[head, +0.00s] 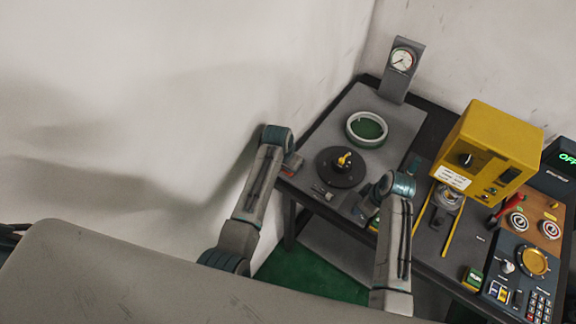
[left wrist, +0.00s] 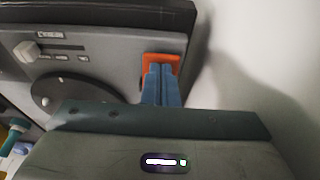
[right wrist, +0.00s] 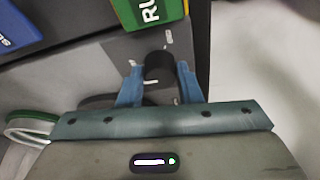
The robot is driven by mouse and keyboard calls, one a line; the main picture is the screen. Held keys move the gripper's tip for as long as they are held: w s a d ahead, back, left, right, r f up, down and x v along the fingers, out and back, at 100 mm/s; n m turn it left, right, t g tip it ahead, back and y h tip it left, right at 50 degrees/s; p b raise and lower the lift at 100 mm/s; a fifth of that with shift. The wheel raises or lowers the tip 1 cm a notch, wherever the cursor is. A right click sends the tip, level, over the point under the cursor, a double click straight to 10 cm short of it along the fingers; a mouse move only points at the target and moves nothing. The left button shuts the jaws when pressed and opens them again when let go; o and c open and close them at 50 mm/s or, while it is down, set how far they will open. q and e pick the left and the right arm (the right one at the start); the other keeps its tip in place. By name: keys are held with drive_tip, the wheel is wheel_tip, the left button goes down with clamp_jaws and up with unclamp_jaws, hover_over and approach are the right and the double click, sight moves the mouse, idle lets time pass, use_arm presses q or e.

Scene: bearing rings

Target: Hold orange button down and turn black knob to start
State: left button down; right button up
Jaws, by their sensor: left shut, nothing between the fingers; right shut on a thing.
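The orange button (left wrist: 150,58) is a square on the grey panel in the left wrist view. My left gripper (left wrist: 160,68) is shut and empty, its blue fingertips over the button's face and seemingly against it; how far the button is pressed I cannot tell. In the head view the left gripper (head: 292,166) is at the left edge of the bench. The black knob (right wrist: 158,66) stands between the blue fingers of my right gripper (right wrist: 158,82), which is shut on it. In the head view the right gripper (head: 364,208) is at the bench's front edge, the knob hidden there.
A round black plate (head: 334,174) with a yellow piece and a pale ring (head: 352,118) are on the bench between and behind my arms. A gauge (head: 402,60) stands at the back. A yellow machine (head: 490,140) and control panels crowd the right. A green sign (right wrist: 128,8) is beside the knob.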

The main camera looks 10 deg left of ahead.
drive_tip(key=o, duration=0.7)
drive_tip(key=shift+c, duration=0.2)
drive_tip(key=shift+r, duration=2.55)
